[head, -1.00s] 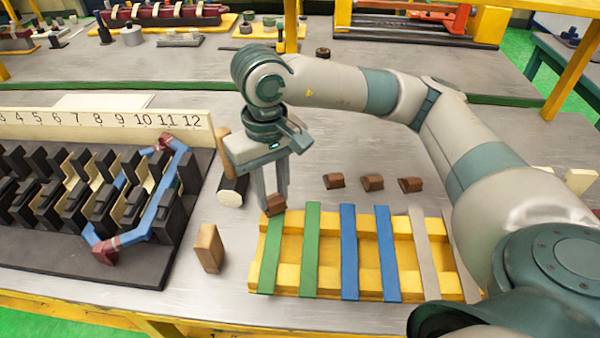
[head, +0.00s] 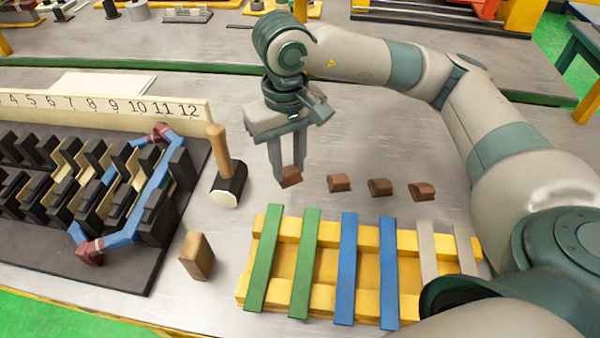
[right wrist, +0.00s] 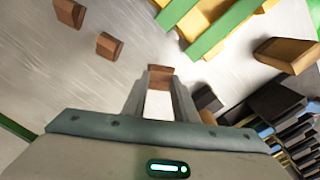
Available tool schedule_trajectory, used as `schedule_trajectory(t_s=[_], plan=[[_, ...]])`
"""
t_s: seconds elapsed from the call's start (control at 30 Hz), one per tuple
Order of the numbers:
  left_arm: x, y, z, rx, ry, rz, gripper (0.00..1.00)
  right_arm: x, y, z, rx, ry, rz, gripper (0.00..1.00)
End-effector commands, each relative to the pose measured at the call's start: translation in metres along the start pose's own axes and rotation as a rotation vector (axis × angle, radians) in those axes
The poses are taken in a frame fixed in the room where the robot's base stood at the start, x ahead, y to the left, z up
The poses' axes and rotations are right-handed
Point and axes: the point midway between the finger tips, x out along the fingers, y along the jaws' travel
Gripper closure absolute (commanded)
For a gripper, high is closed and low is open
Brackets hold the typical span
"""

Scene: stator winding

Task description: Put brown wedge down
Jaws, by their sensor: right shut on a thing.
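My right gripper (head: 291,174) is shut on a brown wedge (head: 291,178) and holds it at the left end of a row of brown wedges. In the right wrist view the held wedge (right wrist: 160,71) shows between the fingertips. I cannot tell whether it touches the table. The other wedges, left (head: 339,183), middle (head: 380,187) and right (head: 422,191), lie on the grey table, apart from each other. My left gripper is not in view.
A yellow rack (head: 325,265) with green, blue and grey strips lies in front of the wedges. A mallet (head: 229,180) and a wooden block (head: 197,256) are to the left, beside the black slotted stator (head: 100,270) with a blue coil (head: 150,205). Bare table lies behind the wedges.

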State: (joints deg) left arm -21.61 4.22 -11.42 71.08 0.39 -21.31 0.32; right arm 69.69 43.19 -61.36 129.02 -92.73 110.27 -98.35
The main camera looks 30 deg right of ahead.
Motion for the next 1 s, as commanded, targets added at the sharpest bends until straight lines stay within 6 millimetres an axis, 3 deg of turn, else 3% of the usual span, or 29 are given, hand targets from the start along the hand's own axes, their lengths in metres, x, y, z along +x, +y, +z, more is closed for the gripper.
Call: schedule_trajectory(t_s=[0.37, 0.57, 1.0], plan=[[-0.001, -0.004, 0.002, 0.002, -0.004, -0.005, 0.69, -0.001, -0.001, 0.001, 0.012, 0.000, 0.000, 0.97], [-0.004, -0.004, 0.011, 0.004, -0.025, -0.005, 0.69, -0.007, -0.004, 0.005, 0.112, -0.001, 0.001, 0.97], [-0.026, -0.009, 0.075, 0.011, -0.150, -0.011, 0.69, -0.033, -0.022, 0.032, 0.699, -0.003, 0.007, 0.97]])
